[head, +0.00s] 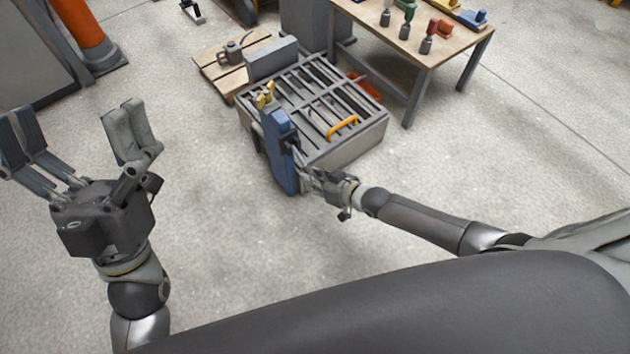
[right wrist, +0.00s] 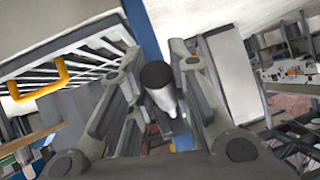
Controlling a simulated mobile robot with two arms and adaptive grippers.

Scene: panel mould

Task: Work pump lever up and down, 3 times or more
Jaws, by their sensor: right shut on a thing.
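A blue upright pump body (head: 282,152) stands at the front left corner of a grey grated mould panel. In the right wrist view, the pump lever (right wrist: 160,82) shows as a pale metal rod with a dark end, between my right fingers. My right gripper (head: 312,178) is just right of the blue body in the head view and is shut on the lever. The lever is mostly hidden there by the fingers. My left gripper (head: 72,135) is open and empty, far to the left above bare floor.
The grated panel (head: 345,148) carries an orange handle (head: 342,127). A wooden pallet (head: 212,68) with a grey jug (head: 232,54) lies behind it. A workbench (head: 452,52) with several tools stands at the back right. The floor in front is clear.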

